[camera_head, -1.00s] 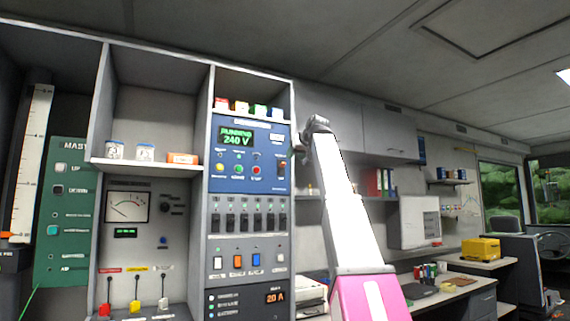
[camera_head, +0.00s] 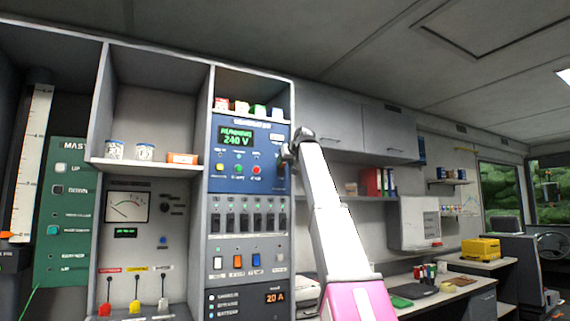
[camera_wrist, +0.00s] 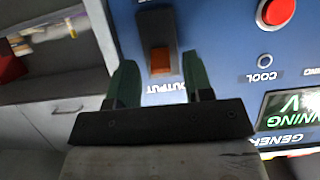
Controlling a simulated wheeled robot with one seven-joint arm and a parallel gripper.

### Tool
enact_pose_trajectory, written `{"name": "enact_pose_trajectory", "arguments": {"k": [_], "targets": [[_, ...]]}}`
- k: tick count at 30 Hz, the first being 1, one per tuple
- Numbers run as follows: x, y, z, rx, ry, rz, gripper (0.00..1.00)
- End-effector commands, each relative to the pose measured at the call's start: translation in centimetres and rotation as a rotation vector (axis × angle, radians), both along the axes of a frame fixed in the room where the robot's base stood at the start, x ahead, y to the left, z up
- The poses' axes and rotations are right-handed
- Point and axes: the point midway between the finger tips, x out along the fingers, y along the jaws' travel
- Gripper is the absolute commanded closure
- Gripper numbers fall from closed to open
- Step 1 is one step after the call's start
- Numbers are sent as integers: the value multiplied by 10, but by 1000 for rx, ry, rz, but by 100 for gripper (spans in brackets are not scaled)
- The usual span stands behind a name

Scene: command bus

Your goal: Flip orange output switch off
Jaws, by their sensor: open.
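The output switch (camera_wrist: 160,60) is in the wrist view, upside down, beside its "OUTPUT" label. It is a dark upright housing with an orange part at the end nearer my gripper. My gripper (camera_wrist: 159,72) is open and empty, with one green finger on each side of the orange part in the picture. I cannot tell whether the fingers touch the panel. In the head view my gripper (camera_head: 288,153) is at the right edge of the blue generator panel (camera_head: 220,183) and largely hides the switch.
A red button (camera_wrist: 275,10) is near the switch in the wrist view. The generator display (camera_head: 237,136) is lit and reads 240 V. Lower down are black breakers (camera_head: 244,222) and a separate orange rocker (camera_head: 238,262). A shelf upright stands right of the panel.

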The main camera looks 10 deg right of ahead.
Motion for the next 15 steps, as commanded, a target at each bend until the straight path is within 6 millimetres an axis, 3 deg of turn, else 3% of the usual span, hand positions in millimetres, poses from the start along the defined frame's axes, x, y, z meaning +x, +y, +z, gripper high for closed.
{"name": "enact_pose_trajectory", "arguments": {"k": [10, 14, 15], "targets": [[3, 1, -1, 0, 0, 0, 53], [3, 1, -1, 0, 0, 0, 96], [3, 1, -1, 0, 0, 0, 100]]}}
